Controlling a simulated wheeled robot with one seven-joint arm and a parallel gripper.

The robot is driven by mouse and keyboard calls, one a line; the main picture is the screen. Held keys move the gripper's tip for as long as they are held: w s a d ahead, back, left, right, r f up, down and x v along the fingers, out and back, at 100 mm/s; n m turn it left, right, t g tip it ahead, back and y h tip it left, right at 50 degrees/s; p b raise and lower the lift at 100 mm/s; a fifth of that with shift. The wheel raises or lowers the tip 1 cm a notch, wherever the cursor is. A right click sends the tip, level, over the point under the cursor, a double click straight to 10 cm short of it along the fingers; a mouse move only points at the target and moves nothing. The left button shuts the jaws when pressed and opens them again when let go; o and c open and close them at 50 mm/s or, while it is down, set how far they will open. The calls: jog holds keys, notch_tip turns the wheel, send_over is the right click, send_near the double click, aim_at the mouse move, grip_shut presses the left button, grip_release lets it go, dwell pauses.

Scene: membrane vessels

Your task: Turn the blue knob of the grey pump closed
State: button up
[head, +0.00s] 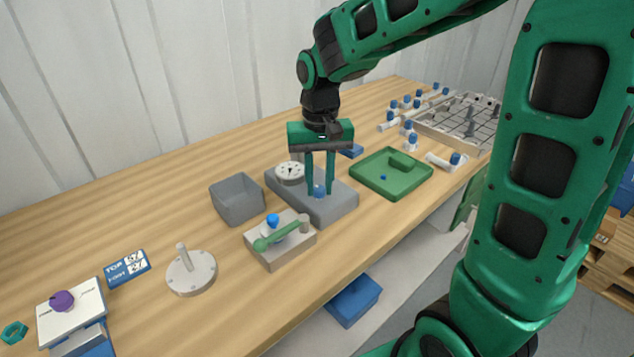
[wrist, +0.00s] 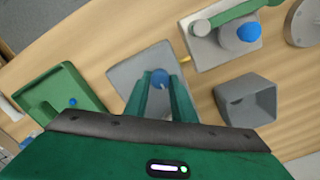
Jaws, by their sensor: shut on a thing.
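The grey pump (head: 337,207) is a flat grey block on the wooden table, with a round white gauge (head: 290,172) on its far left part. Its blue knob (head: 319,192) is on top toward the right front. My gripper (head: 319,190) points straight down over the pump, shut on the blue knob with one green finger on each side. In the wrist view the blue knob (wrist: 160,77) shows between the fingertips, on the grey pump (wrist: 128,72). A small pale mark shows by the knob; the knob's turn angle is hard to tell.
A block with a green lever (head: 284,236) and blue cap stands close in front of the pump. A grey open bin (head: 237,214) is to the left. A green tray (head: 420,190) is to the right. A round disc with a post (head: 191,281) stands further left.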

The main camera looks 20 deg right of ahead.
aim_at(320, 187)
jog(key=shift+w+r, duration=0.15)
jog(key=shift+w, duration=0.1)
jog(key=o, duration=1)
jog(key=shift+o, duration=0.3)
jog(key=shift+s, duration=0.1)
notch_tip(320, 187, up, 11)
jog(key=shift+f, duration=0.2)
jog(key=shift+d, duration=0.1)
